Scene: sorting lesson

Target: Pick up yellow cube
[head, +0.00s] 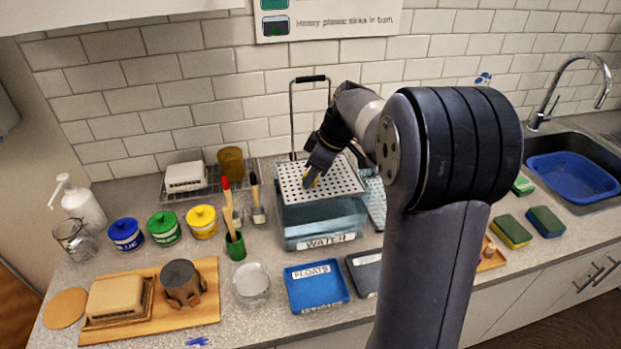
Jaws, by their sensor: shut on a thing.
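My gripper (315,172) is over the perforated white plate on top of the water tank, reaching in from the right. A small patch of yellow, which I take to be the yellow cube (312,181), shows at its fingertips. The jaws are shut on it and hide most of it. I cannot tell whether it touches the plate. The perforated plate (345,187) has a tall handle frame and covers the clear tank (318,222) labelled WATER.
A blue FLOATS tray (317,285) and a dark tray (366,271) lie in front of the tank. Brushes in a green cup (236,246), lidded paint pots (203,222) and a glass bowl (251,284) stand left. Sponges (511,231) and a sink (571,160) are right.

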